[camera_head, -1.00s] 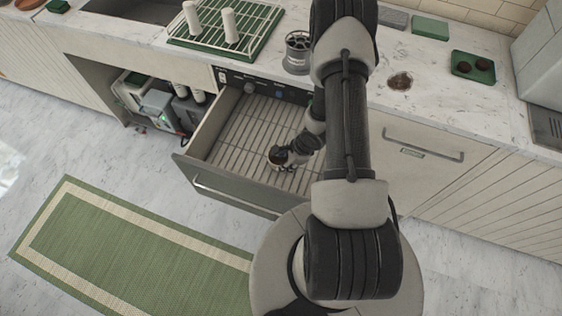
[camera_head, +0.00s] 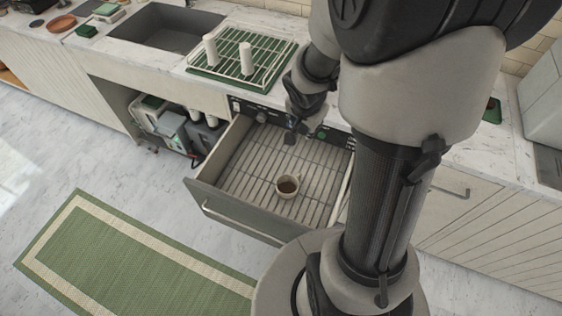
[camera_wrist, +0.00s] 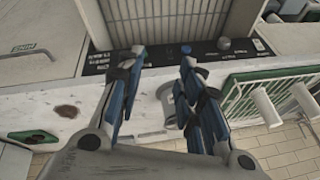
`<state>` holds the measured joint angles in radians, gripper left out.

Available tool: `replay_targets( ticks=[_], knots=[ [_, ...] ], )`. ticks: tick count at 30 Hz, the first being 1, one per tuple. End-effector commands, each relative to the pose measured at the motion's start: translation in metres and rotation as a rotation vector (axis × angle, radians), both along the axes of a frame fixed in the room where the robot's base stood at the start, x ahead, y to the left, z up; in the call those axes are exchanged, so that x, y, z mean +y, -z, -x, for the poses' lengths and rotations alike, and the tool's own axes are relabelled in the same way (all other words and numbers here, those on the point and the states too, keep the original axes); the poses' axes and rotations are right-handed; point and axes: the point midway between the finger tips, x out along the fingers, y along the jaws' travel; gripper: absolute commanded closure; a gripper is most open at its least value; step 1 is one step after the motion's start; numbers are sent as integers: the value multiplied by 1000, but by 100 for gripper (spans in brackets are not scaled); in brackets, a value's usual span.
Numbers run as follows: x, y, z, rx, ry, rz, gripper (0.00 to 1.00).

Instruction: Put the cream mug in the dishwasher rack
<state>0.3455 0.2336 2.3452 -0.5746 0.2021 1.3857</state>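The cream mug (camera_head: 288,193) stands upright on the slats of the pulled-out dishwasher rack (camera_head: 240,178), near its front middle, with a dark brown inside. My gripper (camera_head: 292,124) is over the back edge of the drawer, behind the mug and apart from it. In the wrist view my gripper (camera_wrist: 162,60) has its two blue-and-black fingers spread with nothing between them. The rack's slats (camera_wrist: 180,18) show at the top of that view; the mug is not visible there.
A green drying rack (camera_head: 222,72) with two white cylinders stands on the counter behind, left of my arm. A sink (camera_head: 165,28) lies farther left. The control panel (camera_wrist: 215,52) runs along the drawer's back. A grey canister (camera_wrist: 165,92) stands on the counter near my fingers.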

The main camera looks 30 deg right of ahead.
Motion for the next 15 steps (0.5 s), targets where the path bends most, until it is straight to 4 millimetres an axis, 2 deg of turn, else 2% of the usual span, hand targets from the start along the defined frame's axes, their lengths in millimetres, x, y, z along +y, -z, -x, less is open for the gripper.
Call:
replay_targets(
  ticks=[1,6,10,15],
  knots=[
    [11,-28,5,0,-73,42,66],
    [52,-96,43,52,-348,142,66],
    [89,-132,82,78,-582,184,66],
    [134,-158,134,84,-886,208,66]
  ],
)
